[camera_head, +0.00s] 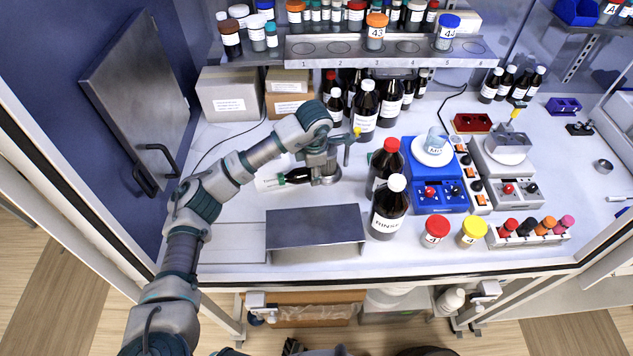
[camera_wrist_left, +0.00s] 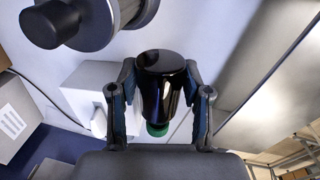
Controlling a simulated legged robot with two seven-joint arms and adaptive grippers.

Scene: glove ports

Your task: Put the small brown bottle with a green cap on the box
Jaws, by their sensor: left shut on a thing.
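The small dark brown bottle with a green cap (camera_wrist_left: 163,85) is between the two fingers of my left gripper (camera_wrist_left: 160,100) in the left wrist view. The fingers are shut on its sides, and the green cap points toward the bottom of that picture. In the head view my left gripper (camera_head: 322,172) is low over the white worktop, behind a grey metal box (camera_head: 315,228). A dark bottle shape (camera_head: 294,176) shows just left of the gripper, partly hidden. Two cardboard-type boxes stand at the back left, one grey-white (camera_head: 229,95) and one brown (camera_head: 287,88). My right gripper is not seen.
A large white-capped bottle (camera_head: 388,208) and a red-capped one (camera_head: 384,165) stand right of the gripper. A blue stirrer (camera_head: 436,190) is beyond them. Tall brown bottles (camera_head: 365,108) stand behind. The worktop left of the metal box is mostly clear.

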